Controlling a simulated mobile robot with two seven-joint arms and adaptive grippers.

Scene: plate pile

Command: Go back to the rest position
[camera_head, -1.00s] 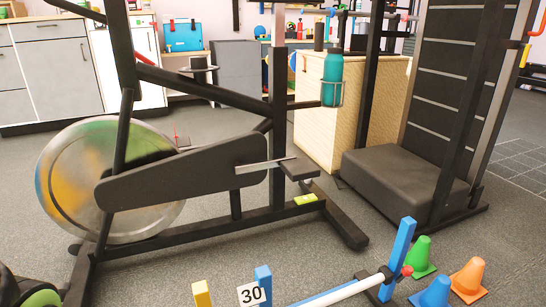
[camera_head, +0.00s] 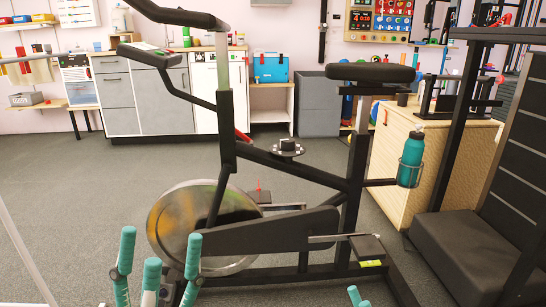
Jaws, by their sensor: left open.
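My left gripper (camera_head: 160,245) rises from the bottom left of the head view with teal fingers pointing up. The fingers are spread apart with nothing between them, so it is open. Its palm and arm are mostly below the picture's edge. A small teal tip (camera_head: 356,297) shows at the bottom edge right of the middle. It may be a fingertip of my right gripper, but too little shows to tell its state.
An exercise bike (camera_head: 270,235) with a metal flywheel stands just beyond the gripper. A teal bottle (camera_head: 410,160) sits in its holder. A wooden box (camera_head: 395,150) and a black padded bench (camera_head: 470,255) are at right. Grey cabinets (camera_head: 160,98) line the back wall. Floor at left is open.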

